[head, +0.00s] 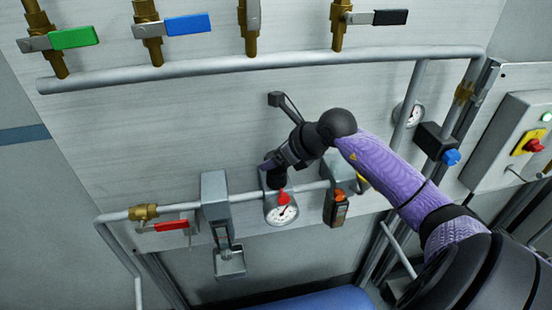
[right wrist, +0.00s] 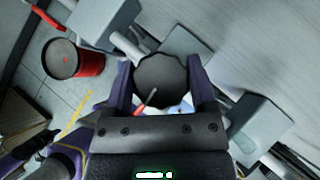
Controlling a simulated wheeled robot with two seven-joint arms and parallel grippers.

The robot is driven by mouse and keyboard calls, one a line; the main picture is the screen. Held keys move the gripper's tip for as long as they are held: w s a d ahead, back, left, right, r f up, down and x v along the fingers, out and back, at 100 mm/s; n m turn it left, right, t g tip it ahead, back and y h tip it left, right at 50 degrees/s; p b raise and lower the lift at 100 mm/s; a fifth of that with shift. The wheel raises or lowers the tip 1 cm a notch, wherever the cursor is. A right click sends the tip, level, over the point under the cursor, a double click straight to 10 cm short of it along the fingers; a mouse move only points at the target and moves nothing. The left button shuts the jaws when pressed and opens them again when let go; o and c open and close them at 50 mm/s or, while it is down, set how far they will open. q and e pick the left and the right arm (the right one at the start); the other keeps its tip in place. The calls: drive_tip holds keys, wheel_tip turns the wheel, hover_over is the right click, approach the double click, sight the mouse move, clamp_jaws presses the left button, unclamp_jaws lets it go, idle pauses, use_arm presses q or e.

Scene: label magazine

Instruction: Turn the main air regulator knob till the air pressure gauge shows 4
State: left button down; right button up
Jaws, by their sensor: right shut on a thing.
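The main air regulator knob (head: 277,181) is a dark knob on the pipe, just above the round white air pressure gauge (head: 283,214). A red marker shows at the top of the gauge; its reading is too small to tell. My right gripper (head: 272,166) reaches down to the knob from above and is shut on it. In the right wrist view the dark, many-sided knob (right wrist: 160,78) sits between the two purple fingers of the gripper. Part of the gauge face shows behind the knob there, mostly hidden.
A grey box (head: 215,190) is left of the gauge and an orange-and-black device (head: 336,208) right of it. A red-handled valve (head: 171,226) sits lower left. A second gauge (head: 414,115) and a blue knob (head: 451,157) are right. Coloured valve levers line the top pipe (head: 250,64).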

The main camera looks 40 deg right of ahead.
drive_tip(key=shift+f+n+g+y+b, duration=0.15)
drive_tip(key=shift+n+y+b, duration=0.25)
drive_tip(key=shift+n+b, duration=0.2)
drive_tip(key=shift+f+n+g+y+b, duration=0.1)
drive_tip(key=shift+n+g+y+b, duration=0.05)
drive_tip(key=shift+n+y+b, duration=0.35)
drive_tip(key=n+g+y+b, duration=0.1)
drive_tip(key=n+b, duration=0.1)
drive_tip(key=shift+r+n+y, duration=0.15)
drive_tip(key=shift+n+y, duration=0.15)
drive_tip(key=shift+n, duration=0.1)
drive_tip(key=shift+r+n+g+y+b, duration=0.1)
drive_tip(key=shift+n+g+y+b, duration=0.45)
drive_tip(key=shift+n, duration=0.65)
drive_tip(key=shift+n+g+y, duration=0.75)
drive_tip(key=shift+n+g, duration=0.5)
drive_tip(key=shift+n, duration=0.35)
drive_tip(key=o, duration=1.2)
